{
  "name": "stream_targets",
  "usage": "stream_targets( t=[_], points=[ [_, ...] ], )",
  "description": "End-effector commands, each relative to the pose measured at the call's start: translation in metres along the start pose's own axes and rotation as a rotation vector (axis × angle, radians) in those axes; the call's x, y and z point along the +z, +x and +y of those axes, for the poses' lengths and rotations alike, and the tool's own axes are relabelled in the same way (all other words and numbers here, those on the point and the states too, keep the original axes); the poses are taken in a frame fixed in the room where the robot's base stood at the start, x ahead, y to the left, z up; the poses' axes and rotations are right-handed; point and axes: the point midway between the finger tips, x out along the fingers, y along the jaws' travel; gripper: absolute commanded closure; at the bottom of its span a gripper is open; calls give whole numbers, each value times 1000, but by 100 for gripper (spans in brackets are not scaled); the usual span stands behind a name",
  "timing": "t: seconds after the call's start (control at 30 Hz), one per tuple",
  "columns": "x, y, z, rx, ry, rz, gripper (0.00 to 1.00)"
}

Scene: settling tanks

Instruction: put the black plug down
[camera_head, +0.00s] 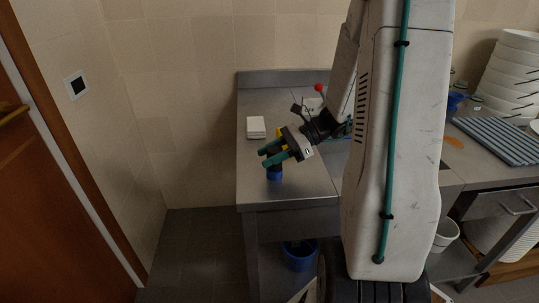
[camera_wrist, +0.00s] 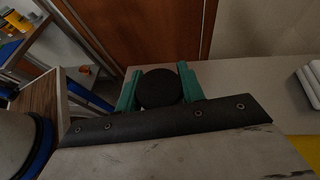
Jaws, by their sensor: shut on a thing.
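The black plug (camera_wrist: 160,89) shows in the wrist view as a dark round top between the two green fingers of my gripper (camera_wrist: 159,78). The fingers are shut on its sides. In the head view my gripper (camera_head: 267,157) is low over the left part of the steel counter (camera_head: 304,180). A short blue cylinder (camera_head: 275,173) shows just below the fingers. I cannot tell whether it is part of the plug or a separate thing, nor whether the plug touches the counter. The fingers hide most of the plug in the head view.
A white block (camera_head: 256,127) lies on the counter behind my gripper, with something yellow (camera_head: 281,132) close by. A red-knobbed lever (camera_head: 319,88) stands further back. The counter's left and front edges are near. A blue bucket (camera_head: 300,255) stands below. White bowls (camera_head: 513,75) are stacked at right.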

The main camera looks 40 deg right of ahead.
Motion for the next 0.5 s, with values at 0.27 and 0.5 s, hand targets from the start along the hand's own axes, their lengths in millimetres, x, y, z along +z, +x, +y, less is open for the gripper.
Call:
stream_targets(
  t=[0.27, 0.5],
  points=[
    [-4, 2, 0, 0, -1, 0, 40],
    [-4, 2, 0, 0, -1, 0, 40]
  ],
)
